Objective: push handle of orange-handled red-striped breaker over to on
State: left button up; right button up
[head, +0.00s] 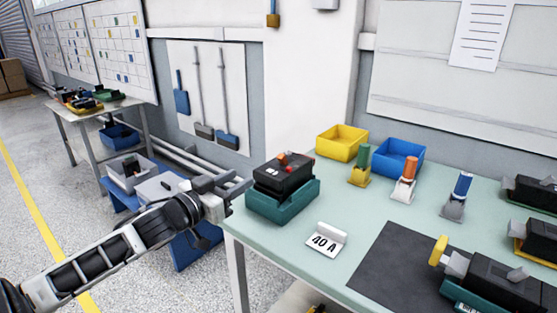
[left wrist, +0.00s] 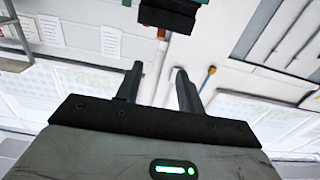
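A black breaker (head: 288,171) sits on a teal base (head: 283,201) at the left end of the table. A small orange handle (head: 282,157) and a red mark show on its top; which way the handle leans is too small to tell. My left gripper (head: 232,186) is just left of this breaker, about level with it and apparently not touching. In the left wrist view, the two fingers (left wrist: 158,90) stand apart with nothing between them. A black and teal block (left wrist: 168,16), apparently the breaker on its base, shows beyond them at the top edge. My right gripper is not in view.
A 40 A card (head: 326,241) stands right of the breaker. Yellow (head: 342,143) and blue (head: 399,158) bins and several stamp-like pieces are behind. A dark mat (head: 395,265) and other black devices (head: 495,284), one with a yellow disc, lie to the right.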

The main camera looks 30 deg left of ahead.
aim_at(281, 155)
pick_arm(q)
jog(key=w, duration=0.5)
jog(key=w+d, duration=0.1)
jog(key=w, duration=0.4)
jog(key=w+p, duration=0.1)
jog(key=w, duration=0.4)
jog(key=shift+w+d+f, duration=0.1)
jog(key=shift+d+f, duration=0.05)
grip_shut()
